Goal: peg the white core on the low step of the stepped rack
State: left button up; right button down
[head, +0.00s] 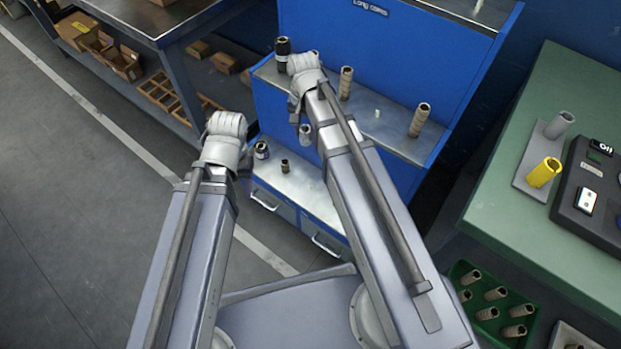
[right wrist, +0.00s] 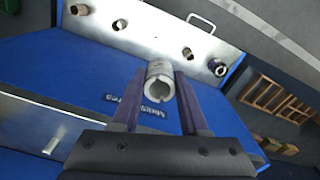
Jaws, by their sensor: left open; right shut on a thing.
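The white core (right wrist: 160,69) is a short, pale hollow tube. My right gripper (right wrist: 157,88) is shut on it, with one finger on each side. In the head view the core (head: 305,134) hangs below my right gripper (head: 297,113), over the front of the rack. The stepped rack (head: 385,45) is blue with metal steps. Its low step (head: 310,188) bears a dark-ended core (head: 261,150) and a brown core (head: 285,165); my right arm hides its right part. My left gripper (head: 252,132) is open, beside the low step.
The step above holds brown cores (head: 419,119), a black-topped core (head: 283,52) and a bare white peg (head: 377,113). A green table (head: 540,110) with a yellow core (head: 544,172) stands right. A green crate of cores (head: 460,272) is at lower right.

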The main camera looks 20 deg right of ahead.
jog(key=b, duration=1.6)
send_over(311, 184)
notch_tip(311, 184, down, 18)
jog(key=shift+w+f, duration=0.1)
jog(key=shift+f+b, duration=2.4)
jog(key=shift+f, duration=0.05)
jog(key=shift+f+b, duration=0.65)
jog(key=shift+f+b, duration=0.35)
jog(key=shift+f, duration=0.05)
jog(key=shift+f+b, duration=0.4)
jog(key=shift+b, duration=0.05)
jog(key=shift+f+b, duration=0.6)
jog(key=shift+f, duration=0.15)
